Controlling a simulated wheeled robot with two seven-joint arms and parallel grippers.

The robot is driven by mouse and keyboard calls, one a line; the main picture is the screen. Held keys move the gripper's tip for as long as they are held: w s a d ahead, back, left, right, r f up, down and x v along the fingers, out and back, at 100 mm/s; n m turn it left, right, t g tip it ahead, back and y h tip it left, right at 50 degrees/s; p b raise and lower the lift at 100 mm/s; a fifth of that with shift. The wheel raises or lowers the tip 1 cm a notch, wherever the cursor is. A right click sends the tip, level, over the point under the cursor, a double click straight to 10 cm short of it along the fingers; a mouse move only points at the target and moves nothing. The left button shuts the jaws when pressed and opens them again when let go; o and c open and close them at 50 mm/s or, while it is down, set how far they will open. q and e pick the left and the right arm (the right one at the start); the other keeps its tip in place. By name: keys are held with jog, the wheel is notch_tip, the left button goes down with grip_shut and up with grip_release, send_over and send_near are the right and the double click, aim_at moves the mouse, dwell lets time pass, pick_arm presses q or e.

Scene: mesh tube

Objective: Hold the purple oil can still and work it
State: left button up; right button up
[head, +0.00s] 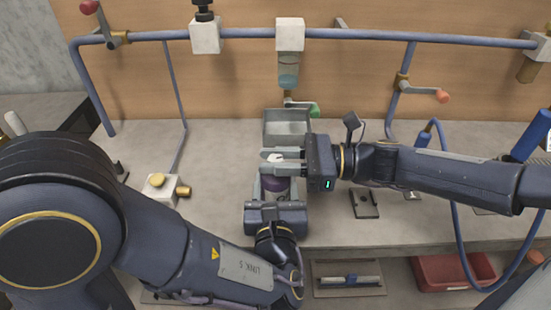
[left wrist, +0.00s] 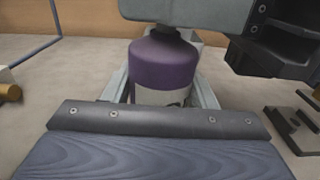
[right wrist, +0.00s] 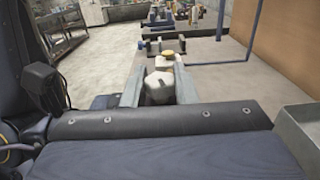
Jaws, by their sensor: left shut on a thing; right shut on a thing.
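The purple oil can (head: 276,185) stands upright on the bench in the middle of the head view. In the left wrist view the purple can (left wrist: 163,66), with a pale label low down, sits between my left fingers. My left gripper (head: 277,181) is shut on its body from the front. My right gripper (head: 268,160) reaches in from the right, above the left one, and is shut on the can's pale top (head: 274,157). The right wrist view shows this pale faceted top (right wrist: 158,88) between the fingers. My right gripper hides the upper can in the left wrist view.
An open grey metal box (head: 287,127) stands just behind the can. A glass cup (head: 288,72) hangs from the blue pipe (head: 350,36) above it. A white block with brass knobs (head: 160,187) is to the left. A dark plate (head: 364,204) lies to the right.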

aim_at(275, 158)
jog(key=shift+r+g, duration=0.1)
jog(key=shift+g, duration=0.3)
jog(key=n+g, duration=0.2)
jog(key=g, duration=0.1)
jog(key=shift+w+n+g, duration=0.1)
jog(key=shift+n+g, duration=0.2)
jog(key=shift+n, duration=0.1)
jog(key=shift+n+g+h, duration=1.1)
jog(key=shift+n+g, duration=0.5)
jog(key=shift+g, duration=0.8)
jog(key=o, duration=1)
notch_tip(275, 158, up, 10)
